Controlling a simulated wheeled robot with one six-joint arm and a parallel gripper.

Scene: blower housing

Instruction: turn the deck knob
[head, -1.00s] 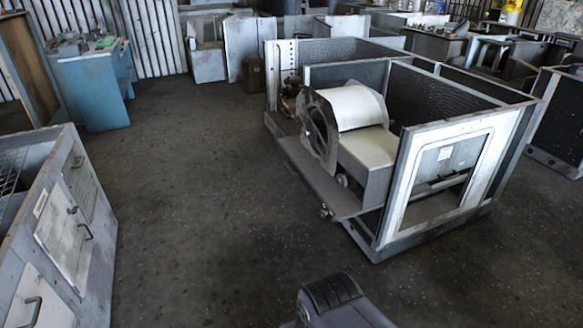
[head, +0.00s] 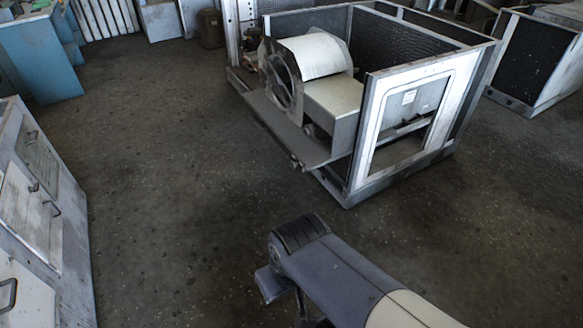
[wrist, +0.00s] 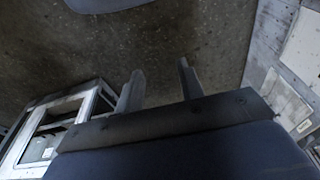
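The blower housing (head: 362,120) stands open on the floor in the upper middle of the head view, with a white blower drum (head: 316,55) inside. A flat deck (head: 268,115) sticks out at its front left. A small, dark, knob-like part (head: 309,130) shows on the deck beside the blower, and another (head: 297,162) at its near edge; I cannot tell which is the deck knob. My gripper (wrist: 159,70) shows two separated fingers in the wrist view, with bare floor between them. It is open, empty and apart from the housing.
A grey cabinet (head: 38,200) with handles stands at the left; a cabinet also shows at the right of the wrist view (wrist: 290,60). A blue cabinet (head: 40,60) is at the upper left. The floor (head: 180,200) between cabinet and housing is clear.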

